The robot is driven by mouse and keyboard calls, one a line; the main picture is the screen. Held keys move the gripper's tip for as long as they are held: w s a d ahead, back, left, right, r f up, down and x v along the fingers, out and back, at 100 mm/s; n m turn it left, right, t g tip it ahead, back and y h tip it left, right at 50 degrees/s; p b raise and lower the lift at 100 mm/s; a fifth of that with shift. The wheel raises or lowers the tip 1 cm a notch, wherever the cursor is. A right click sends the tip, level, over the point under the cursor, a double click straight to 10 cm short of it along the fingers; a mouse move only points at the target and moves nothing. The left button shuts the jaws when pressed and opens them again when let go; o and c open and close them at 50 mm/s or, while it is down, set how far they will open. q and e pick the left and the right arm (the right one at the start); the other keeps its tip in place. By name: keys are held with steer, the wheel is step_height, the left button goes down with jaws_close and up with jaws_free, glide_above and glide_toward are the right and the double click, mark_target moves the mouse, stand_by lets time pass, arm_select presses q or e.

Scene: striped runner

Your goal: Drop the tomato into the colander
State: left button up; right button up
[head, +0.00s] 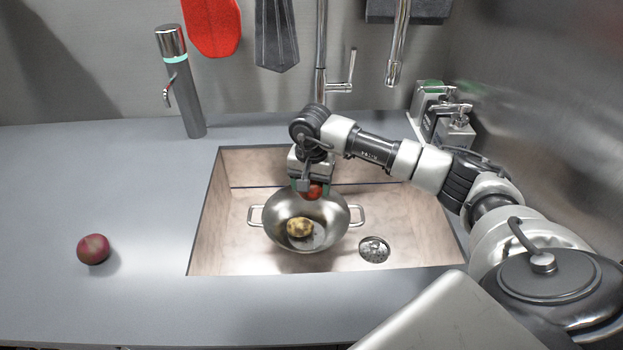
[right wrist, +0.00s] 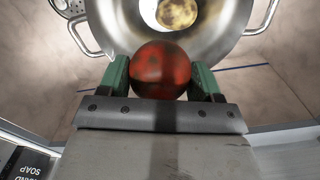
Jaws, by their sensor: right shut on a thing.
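The red tomato (head: 313,191) is held between the fingers of my right gripper (head: 311,189), above the far rim of the colander. In the right wrist view the tomato (right wrist: 160,70) sits between the green fingertips (right wrist: 160,78), with the colander (right wrist: 215,45) beyond it. The steel two-handled colander (head: 275,222) stands in the sink. A yellowish potato-like item (head: 300,227) lies inside it and also shows in the right wrist view (right wrist: 177,12). My left gripper is not in view.
The sink (head: 215,220) has a drain (head: 374,249) right of the colander. A dark red round fruit (head: 93,249) lies on the left counter. A tall dispenser (head: 180,85), a faucet (head: 321,70) and soap bottles (head: 455,130) stand behind. The left counter is mostly clear.

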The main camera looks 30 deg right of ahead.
step_height(320, 180, down, 2)
steer(key=shift+f+b, duration=0.15)
steer(key=shift+b, duration=0.25)
steer(key=o, duration=1)
step_height(320, 180, up, 11)
steer(key=shift+b, duration=0.5)
